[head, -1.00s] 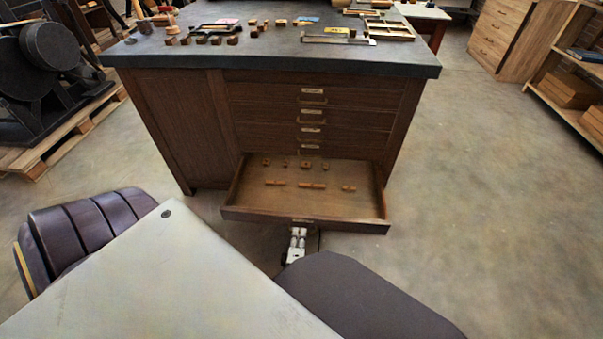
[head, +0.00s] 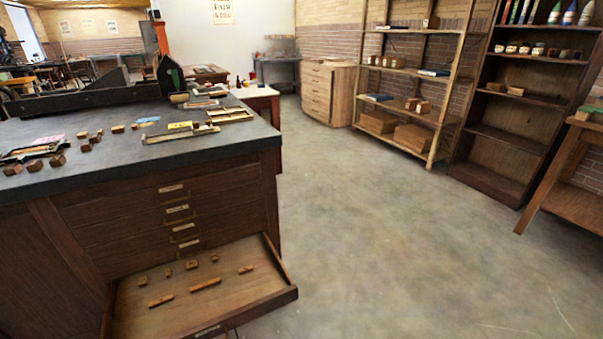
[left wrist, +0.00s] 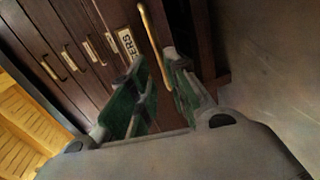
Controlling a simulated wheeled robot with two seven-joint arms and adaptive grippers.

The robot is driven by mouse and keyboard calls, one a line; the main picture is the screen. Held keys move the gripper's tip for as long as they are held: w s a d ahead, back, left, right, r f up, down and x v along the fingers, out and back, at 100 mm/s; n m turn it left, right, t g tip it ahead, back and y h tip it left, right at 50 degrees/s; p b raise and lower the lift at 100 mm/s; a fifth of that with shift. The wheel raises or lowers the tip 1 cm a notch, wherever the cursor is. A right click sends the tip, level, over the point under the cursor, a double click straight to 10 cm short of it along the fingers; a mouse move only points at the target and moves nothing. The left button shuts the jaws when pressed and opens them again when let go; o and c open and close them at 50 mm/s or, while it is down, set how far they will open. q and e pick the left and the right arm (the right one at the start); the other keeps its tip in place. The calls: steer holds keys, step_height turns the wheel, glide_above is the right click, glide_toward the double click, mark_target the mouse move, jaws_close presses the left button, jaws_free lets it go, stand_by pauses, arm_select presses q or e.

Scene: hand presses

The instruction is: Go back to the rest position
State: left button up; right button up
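In the head view a dark wood cabinet (head: 110,215) with a slate top has its bottom drawer (head: 250,290) pulled out. Several small wooden pieces lie in the drawer. Neither gripper shows in the head view now. In the left wrist view my left gripper (left wrist: 154,56) has its two green-padded fingers apart, with nothing seen held between them. A brass handle (left wrist: 146,22) and a label card (left wrist: 127,43) lie beyond the fingertips. The handle's lower end shows in the gap between the fingers; I cannot tell if they touch it. My right gripper is out of view.
The concrete floor (head: 400,240) right of the cabinet is clear. Wooden shelves (head: 425,75), a dark bookcase (head: 485,185) and a light drawer cabinet (head: 325,90) stand farther back. Type blocks and trays (head: 180,135) lie on the slate top.

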arm_select(q)
steer(key=shift+w+a+f, duration=0.1)
steer(key=shift+w+f, duration=0.1)
steer(key=shift+w, duration=0.7)
steer(key=shift+w+a+f, duration=0.1)
steer(key=shift+w+f, duration=0.05)
steer(key=shift+w, duration=0.7)
steer(key=shift+w+a+f, duration=0.1)
steer(key=shift+w+f, duration=0.1)
steer(key=shift+w, duration=0.7)
steer(key=shift+s+d, duration=0.1)
steer(key=shift+s, duration=0.05)
